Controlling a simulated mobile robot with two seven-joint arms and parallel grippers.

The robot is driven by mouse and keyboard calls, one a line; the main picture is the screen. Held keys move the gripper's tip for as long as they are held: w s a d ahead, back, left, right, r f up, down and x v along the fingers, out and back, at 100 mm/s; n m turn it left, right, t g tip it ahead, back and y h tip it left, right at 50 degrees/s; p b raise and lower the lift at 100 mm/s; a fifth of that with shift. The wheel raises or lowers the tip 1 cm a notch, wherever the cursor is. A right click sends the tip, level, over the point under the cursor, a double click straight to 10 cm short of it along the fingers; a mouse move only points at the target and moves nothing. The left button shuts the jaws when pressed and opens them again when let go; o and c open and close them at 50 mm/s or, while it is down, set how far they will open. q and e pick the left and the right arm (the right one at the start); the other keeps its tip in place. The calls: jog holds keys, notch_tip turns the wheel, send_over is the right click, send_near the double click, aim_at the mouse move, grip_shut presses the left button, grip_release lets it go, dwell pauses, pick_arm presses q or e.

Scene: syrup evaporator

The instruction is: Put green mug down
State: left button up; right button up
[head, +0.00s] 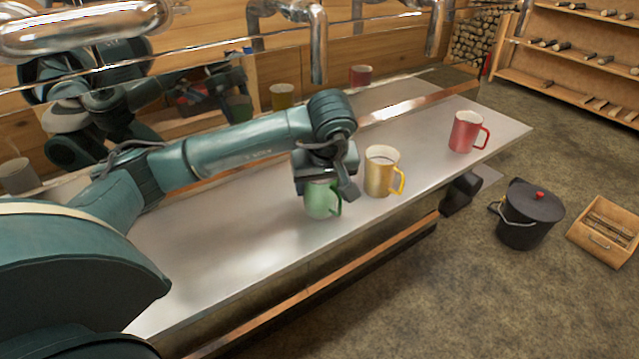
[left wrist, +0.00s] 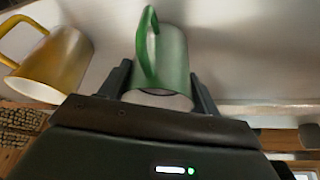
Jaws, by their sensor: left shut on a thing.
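The green mug (head: 322,204) is at the middle of the metal counter in the head view. My left gripper (head: 326,182) is shut on it from above and hides its upper part. In the left wrist view the green mug (left wrist: 172,62) sits between the two fingers (left wrist: 160,88), with its handle toward the camera's upper left. The mug looks upright and very close to the counter; I cannot tell whether its base touches. My right gripper is not in view.
A yellow mug (head: 380,172) stands just right of the green mug. A red mug (head: 466,132) stands near the counter's right end. The metal counter (head: 235,235) is clear at the front left. A black lidded pot (head: 530,214) and a wooden box (head: 606,230) are on the floor.

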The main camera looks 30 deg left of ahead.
pick_arm(q)
jog(key=shift+a+f, duration=0.2)
jog(key=shift+f, duration=0.2)
jog(key=o, duration=1)
jog(key=p+v, duration=0.2)
jog(key=v, duration=1)
jog(key=shift+r, duration=0.2)
